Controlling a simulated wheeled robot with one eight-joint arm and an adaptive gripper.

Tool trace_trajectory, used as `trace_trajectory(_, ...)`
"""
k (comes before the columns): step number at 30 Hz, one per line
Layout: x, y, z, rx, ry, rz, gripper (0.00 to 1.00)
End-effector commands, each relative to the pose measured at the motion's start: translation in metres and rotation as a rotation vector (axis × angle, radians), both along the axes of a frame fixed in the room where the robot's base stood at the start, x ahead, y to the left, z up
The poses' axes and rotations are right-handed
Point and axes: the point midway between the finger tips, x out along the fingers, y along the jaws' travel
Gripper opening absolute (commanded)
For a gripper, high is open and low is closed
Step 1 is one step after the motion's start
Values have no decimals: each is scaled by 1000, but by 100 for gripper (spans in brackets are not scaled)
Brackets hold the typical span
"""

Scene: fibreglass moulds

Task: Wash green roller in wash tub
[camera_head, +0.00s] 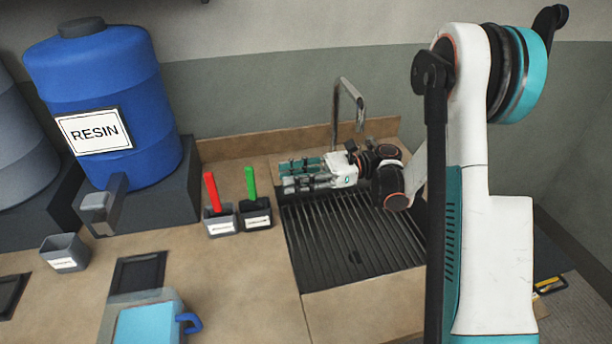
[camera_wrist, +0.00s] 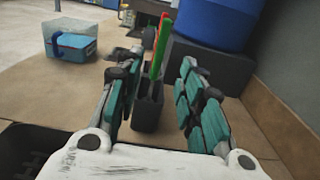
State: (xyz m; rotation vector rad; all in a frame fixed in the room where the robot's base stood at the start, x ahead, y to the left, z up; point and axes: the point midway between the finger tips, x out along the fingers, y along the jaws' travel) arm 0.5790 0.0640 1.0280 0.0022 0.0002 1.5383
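The green roller (camera_head: 250,183) stands with its handle up in a small dark labelled holder (camera_head: 257,221) left of the sink. Its lower end is hidden inside the holder. My gripper (camera_head: 284,176) is open and empty, level over the back of the sink and pointing left, to the right of the green handle. In the wrist view the green handle (camera_wrist: 163,44) shows beyond and between my spread fingers (camera_wrist: 160,78), apart from them. No label identifies the wash tub; a grated sink (camera_head: 350,245) lies under my gripper.
A red-handled tool (camera_head: 212,188) stands in a grey holder (camera_head: 220,224) left of the green one. A blue resin drum (camera_head: 105,90) stands behind left. A tap (camera_head: 350,92) rises behind my gripper. A light blue box (camera_head: 147,322) with a handle sits at the front left.

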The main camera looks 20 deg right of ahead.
Motion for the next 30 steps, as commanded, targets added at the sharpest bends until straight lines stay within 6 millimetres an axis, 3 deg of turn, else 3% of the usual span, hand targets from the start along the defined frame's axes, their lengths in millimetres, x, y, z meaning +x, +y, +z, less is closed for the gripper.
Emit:
trace_trajectory(9, 2, 59, -2, -1, -1, 2, 35)
trace_trajectory(15, 3, 86, -1, -1, -1, 1, 35)
trace_trajectory(21, 4, 99, 0, -1, -1, -1, 35)
trace_trajectory(30, 4, 101, 0, -1, -1, -1, 35)
